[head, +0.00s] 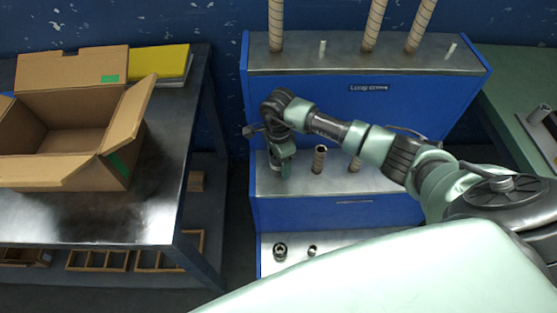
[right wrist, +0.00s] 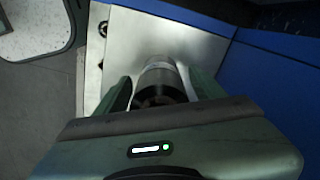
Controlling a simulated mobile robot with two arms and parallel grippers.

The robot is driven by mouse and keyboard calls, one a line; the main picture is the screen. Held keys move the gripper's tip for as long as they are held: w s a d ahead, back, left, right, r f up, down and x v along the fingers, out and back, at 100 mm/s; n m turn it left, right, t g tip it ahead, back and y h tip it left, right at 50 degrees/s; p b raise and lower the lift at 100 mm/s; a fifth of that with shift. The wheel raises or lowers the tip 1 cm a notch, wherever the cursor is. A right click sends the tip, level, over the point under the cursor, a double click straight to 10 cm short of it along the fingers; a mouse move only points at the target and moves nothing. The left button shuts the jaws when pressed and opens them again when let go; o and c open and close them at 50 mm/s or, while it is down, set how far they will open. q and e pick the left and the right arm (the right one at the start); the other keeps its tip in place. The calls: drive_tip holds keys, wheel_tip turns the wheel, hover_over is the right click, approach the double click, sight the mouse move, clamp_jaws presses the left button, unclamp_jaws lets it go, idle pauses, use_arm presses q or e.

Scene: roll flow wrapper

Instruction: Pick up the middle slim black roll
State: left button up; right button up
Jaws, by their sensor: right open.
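A slim black roll (right wrist: 160,84) stands between the two fingers of my right gripper in the right wrist view, its dark end toward the camera. My right gripper (head: 281,168) is open around it, at the left end of the middle shelf (head: 298,185) in the head view. There the gripper hides most of the roll. A brown roll (head: 319,160) stands on the same shelf to the right of the gripper, and another brown roll (head: 355,164) is partly covered by my right arm. My left gripper is not in view.
The blue stepped rack (head: 350,105) holds tall brown rolls (head: 371,25) on its top shelf and short pieces (head: 280,250) on its bottom shelf. At left, an open cardboard box (head: 65,180) and a yellow stack (head: 160,60) sit on a metal table. A green table (head: 510,75) stands at right.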

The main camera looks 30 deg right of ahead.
clamp_jaws()
drive_tip(key=shift+r, duration=0.1)
